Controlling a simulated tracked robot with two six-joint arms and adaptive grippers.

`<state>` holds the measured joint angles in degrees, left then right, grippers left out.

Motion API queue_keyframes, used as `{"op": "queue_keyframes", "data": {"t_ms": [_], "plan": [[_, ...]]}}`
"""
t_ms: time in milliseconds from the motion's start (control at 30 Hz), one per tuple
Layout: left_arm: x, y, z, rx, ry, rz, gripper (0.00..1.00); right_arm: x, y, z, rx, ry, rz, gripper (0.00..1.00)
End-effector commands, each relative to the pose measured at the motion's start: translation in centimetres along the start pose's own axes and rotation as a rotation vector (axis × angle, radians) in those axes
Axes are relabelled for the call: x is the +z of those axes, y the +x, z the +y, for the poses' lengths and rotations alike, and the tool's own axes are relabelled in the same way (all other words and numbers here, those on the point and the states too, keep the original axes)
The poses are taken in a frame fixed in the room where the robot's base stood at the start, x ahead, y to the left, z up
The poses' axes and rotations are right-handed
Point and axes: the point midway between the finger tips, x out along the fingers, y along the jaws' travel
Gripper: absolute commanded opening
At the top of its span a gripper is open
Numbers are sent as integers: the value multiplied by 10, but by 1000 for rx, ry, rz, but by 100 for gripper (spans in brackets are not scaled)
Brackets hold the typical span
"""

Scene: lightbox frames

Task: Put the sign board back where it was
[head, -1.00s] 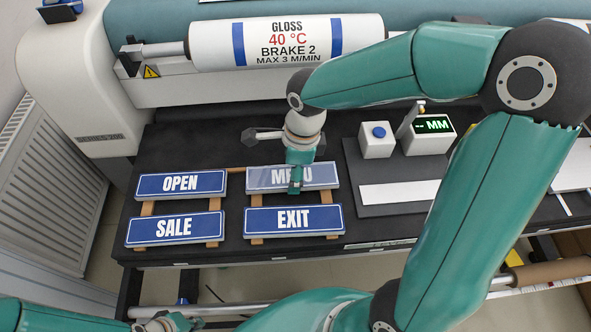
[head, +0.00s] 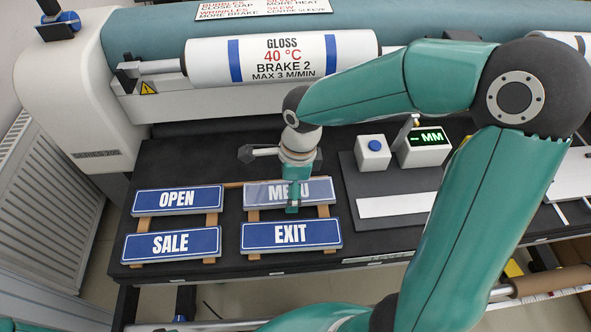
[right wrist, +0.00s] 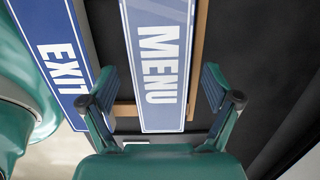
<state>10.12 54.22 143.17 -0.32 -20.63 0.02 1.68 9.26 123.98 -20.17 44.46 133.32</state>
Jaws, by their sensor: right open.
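The MENU board (head: 317,190) lies on wooden slats in the back right place of a group of blue sign boards. It looks paler and glossier than the others. The EXIT board (head: 290,234) lies in front of it, the SALE board (head: 172,243) front left, the OPEN board (head: 178,199) back left. My right gripper (head: 292,207) hangs over MENU and hides part of it. In the right wrist view, its open fingers (right wrist: 160,74) stand on either side of the MENU board (right wrist: 158,60), with EXIT (right wrist: 58,62) to the left. I cannot tell whether the fingers touch MENU.
Behind the boards is a laminator with a white GLOSS roll (head: 280,60). To the right are a blue-button box (head: 373,153), a MM display (head: 425,148) and a white strip (head: 397,205) on a dark plate. Black bench surface shows left of the boards.

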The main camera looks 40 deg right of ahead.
Motion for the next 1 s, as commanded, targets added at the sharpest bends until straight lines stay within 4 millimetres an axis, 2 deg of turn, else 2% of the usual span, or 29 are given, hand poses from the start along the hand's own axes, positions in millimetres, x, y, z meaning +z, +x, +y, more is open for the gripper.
{"op": "queue_keyframes", "data": {"t_ms": [167, 400, 600, 767, 1000], "plan": [[0, -1, 0, 0, 0, 0, 0, 1, -25, -1, -7, 0, -4, 89], [0, -4, 2, 0, 0, 0, 0, 1, -75, -1, -7, 0, -5, 89], [0, -6, 2, 0, 0, 0, 0, 1, -106, -1, -5, 0, -3, 89], [0, -6, 2, 0, 0, 0, 0, 0, -117, 0, -2, 1, -2, 89], [0, -6, 2, 0, 0, 0, 0, 0, -118, 0, -1, 0, -1, 89]]}}
